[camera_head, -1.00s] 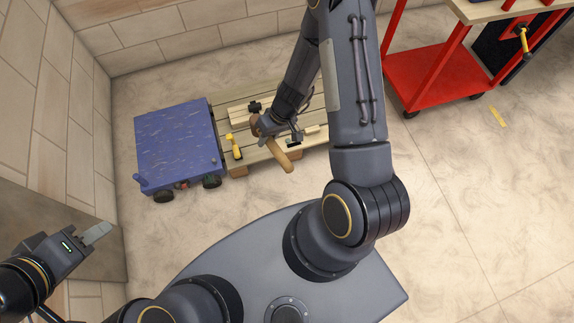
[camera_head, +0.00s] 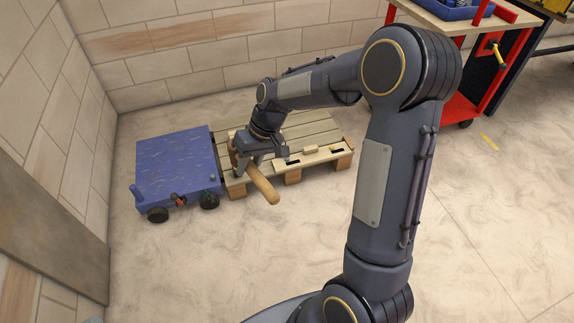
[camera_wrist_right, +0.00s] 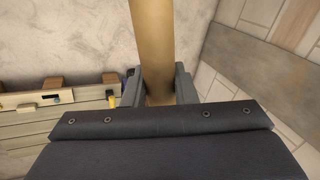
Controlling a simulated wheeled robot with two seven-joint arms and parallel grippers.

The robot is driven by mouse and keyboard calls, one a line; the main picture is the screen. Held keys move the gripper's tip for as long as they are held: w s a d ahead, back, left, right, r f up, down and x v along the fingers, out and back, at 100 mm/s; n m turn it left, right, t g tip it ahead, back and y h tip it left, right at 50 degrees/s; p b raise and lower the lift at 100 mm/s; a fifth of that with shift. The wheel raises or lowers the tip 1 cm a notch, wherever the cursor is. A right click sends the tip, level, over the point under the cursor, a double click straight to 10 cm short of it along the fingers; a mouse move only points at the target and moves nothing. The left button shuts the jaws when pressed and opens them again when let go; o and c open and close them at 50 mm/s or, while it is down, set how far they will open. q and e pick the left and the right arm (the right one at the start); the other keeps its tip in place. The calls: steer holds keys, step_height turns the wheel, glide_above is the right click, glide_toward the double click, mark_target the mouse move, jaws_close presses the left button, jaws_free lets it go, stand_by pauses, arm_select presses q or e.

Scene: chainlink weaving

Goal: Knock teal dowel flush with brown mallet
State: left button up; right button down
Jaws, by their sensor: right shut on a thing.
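My right gripper (camera_head: 257,162) is shut on the brown mallet (camera_head: 265,190) and holds it over the near left part of the pallet. The mallet's wooden handle slants down to the right in the head view. In the right wrist view, the same wood (camera_wrist_right: 150,45) stands between the two fingers of my right gripper (camera_wrist_right: 158,85). The mallet's head is mostly hidden by the gripper. A pale wooden beam (camera_head: 318,157) with dark slots lies on the pallet, right of the gripper. I cannot clearly make out the teal dowel. My left gripper is not in view.
The slatted pallet (camera_head: 305,130) lies against the blue cart (camera_head: 175,165) on its left. A yellow-handled tool (camera_wrist_right: 112,99) shows beside the gripper in the right wrist view. A red trolley (camera_head: 462,108) stands at the right. The floor in front of the pallet is clear.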

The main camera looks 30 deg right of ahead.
steer(key=shift+r, duration=0.15)
step_height(320, 180, up, 5)
steer(key=p, duration=0.4)
steer(key=shift+p, duration=0.3)
